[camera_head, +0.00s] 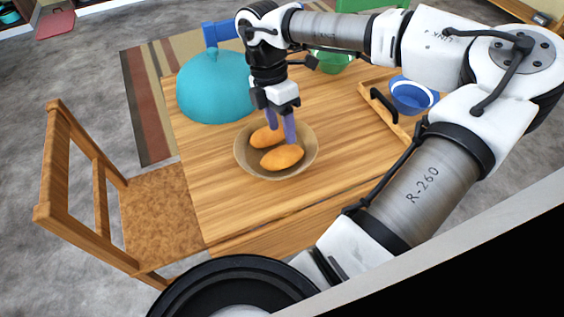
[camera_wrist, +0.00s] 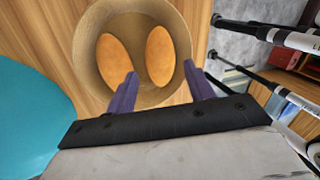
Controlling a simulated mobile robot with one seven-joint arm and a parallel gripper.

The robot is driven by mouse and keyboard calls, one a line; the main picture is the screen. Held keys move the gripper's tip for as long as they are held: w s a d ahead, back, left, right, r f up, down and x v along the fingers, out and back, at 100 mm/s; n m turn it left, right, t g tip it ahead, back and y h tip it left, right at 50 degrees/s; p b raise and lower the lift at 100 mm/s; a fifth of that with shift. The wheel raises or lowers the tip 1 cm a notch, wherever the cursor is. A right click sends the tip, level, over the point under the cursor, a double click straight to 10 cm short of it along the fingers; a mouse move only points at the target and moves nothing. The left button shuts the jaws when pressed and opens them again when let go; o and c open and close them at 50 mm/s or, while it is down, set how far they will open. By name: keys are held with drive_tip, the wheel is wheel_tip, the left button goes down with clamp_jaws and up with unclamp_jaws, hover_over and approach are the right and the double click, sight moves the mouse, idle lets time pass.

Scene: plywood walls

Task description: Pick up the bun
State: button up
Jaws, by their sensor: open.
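Two orange-brown oval buns lie side by side in a round tan bowl (camera_head: 245,163) on the wooden table. In the head view the nearer bun (camera_head: 282,158) shows whole, and the farther bun (camera_head: 262,138) is partly behind my fingers. The wrist view shows a left bun (camera_wrist: 113,60) and a right bun (camera_wrist: 160,55) in the bowl (camera_wrist: 135,14). My gripper (camera_head: 281,140) points down over the bowl with its purple fingers apart. I cannot tell whether a fingertip touches a bun.
A large teal dome (camera_head: 214,88) stands left of the bowl. A wooden tray (camera_head: 372,96) with a blue bowl (camera_head: 411,95) is at the right, and a green bowl (camera_head: 331,62) is behind. A wooden chair (camera_head: 160,210) stands at the left. The table front (camera_head: 240,205) is clear.

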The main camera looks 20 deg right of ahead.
drive_tip(key=x, duration=0.2)
drive_tip(key=b+x, duration=0.1)
drive_tip(key=x, duration=0.1)
drive_tip(key=a+b+x, duration=0.1)
drive_tip(key=x, duration=0.2)
drive_tip(key=shift+a, duration=0.1)
drive_tip(key=shift+c, duration=0.3)
drive_tip(key=shift+r, duration=0.1)
drive_tip(key=c, duration=0.7)
